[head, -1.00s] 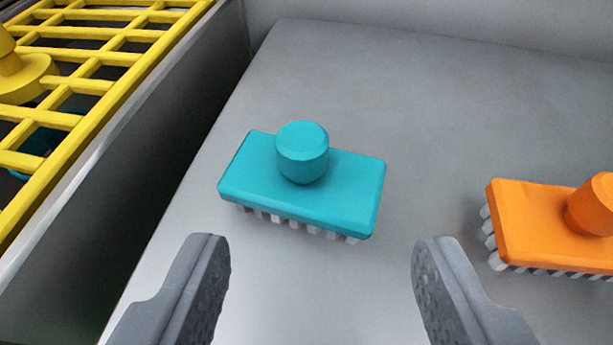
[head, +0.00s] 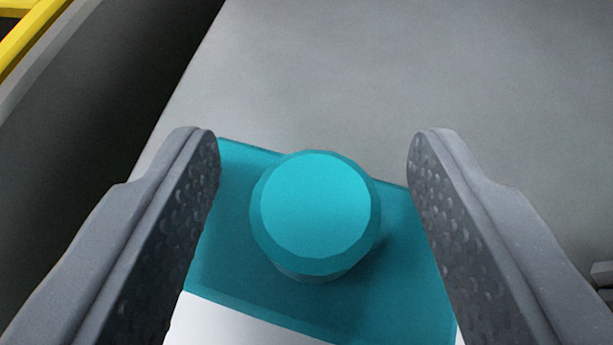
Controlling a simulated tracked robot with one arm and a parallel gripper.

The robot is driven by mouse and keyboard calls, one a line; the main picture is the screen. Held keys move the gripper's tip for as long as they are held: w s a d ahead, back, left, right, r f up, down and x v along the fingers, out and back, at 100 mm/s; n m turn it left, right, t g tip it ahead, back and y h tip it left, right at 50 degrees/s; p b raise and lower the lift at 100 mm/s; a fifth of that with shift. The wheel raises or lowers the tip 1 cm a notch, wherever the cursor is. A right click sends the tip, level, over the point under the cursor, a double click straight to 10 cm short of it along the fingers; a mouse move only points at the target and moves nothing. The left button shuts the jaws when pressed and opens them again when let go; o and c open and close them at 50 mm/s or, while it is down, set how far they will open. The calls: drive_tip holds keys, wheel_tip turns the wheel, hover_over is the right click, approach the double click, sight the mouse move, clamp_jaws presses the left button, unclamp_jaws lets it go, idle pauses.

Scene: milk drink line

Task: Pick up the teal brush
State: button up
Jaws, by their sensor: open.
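The teal brush (head: 232,262) lies on the grey surface with its round knob (head: 315,212) facing up toward the camera. My gripper (head: 313,150) is open, with one finger on each side of the knob. There is a gap between the knob and each finger. The fingers overlap the left and right parts of the brush's block in the picture.
The grey surface (head: 400,70) is bare beyond the brush. A dark gap and a grey wall edge run along the left, with part of a yellow grid (head: 38,35) at the top left corner. A small grey piece shows at the right edge.

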drive_tip(key=c, duration=1.1)
drive_tip(key=shift+w, duration=0.1)
drive_tip(key=shift+r, duration=0.15)
